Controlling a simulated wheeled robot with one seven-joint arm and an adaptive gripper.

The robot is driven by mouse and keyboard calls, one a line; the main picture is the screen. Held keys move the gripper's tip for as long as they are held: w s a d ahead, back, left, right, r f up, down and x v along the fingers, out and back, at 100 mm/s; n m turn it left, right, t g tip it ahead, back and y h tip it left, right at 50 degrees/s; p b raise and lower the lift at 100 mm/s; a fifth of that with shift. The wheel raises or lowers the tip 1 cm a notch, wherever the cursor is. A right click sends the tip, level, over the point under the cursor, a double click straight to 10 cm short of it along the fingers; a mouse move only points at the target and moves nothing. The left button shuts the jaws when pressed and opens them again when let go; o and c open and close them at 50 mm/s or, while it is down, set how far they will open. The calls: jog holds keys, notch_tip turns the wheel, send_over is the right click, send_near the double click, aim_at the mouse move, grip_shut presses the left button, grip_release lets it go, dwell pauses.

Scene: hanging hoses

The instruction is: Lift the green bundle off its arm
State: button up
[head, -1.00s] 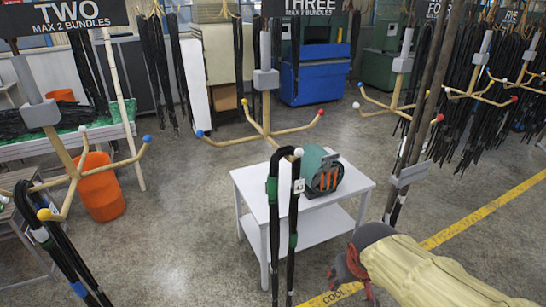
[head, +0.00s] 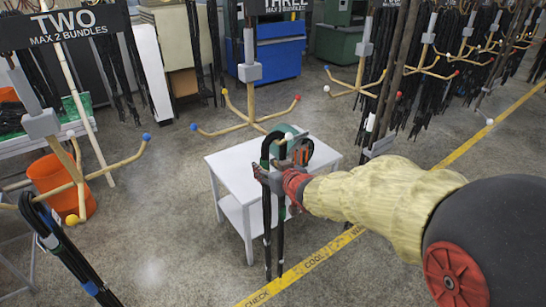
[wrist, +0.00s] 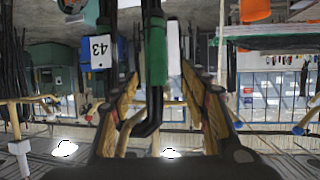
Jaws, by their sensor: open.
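The green bundle (head: 267,225) is a black hose loop with green tape. It hangs from the front arm of the rack under the THREE sign, its two legs hanging down in front of the white table. My gripper (head: 270,173) is at its upper part, just below the bend, and hides part of it and its tape. In the wrist view, one taped leg (wrist: 157,60) runs between the open fingers (wrist: 160,80), with gaps visible beside it. A white tag marked 43 (wrist: 101,48) is left of that leg.
The white table (head: 228,165) with a green machine stands behind the bundle. Rack THREE's other arms (head: 225,130) look bare. A blue-banded bundle (head: 75,265) hangs from rack TWO at left. An orange bucket (head: 62,185) is at left.

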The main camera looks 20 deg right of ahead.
aim_at(266, 165)
jog(key=shift+w+d+f, duration=0.1)
jog(key=shift+w+f, duration=0.35)
jog(key=shift+w, duration=0.2)
jog(key=x, duration=0.2)
jog(key=p+x, duration=0.1)
jog(key=x, duration=0.1)
jog(key=shift+d+f, duration=0.1)
jog(key=shift+f, duration=0.05)
jog(key=shift+c, duration=0.7)
grip_shut()
jog(key=shift+r, duration=0.25)
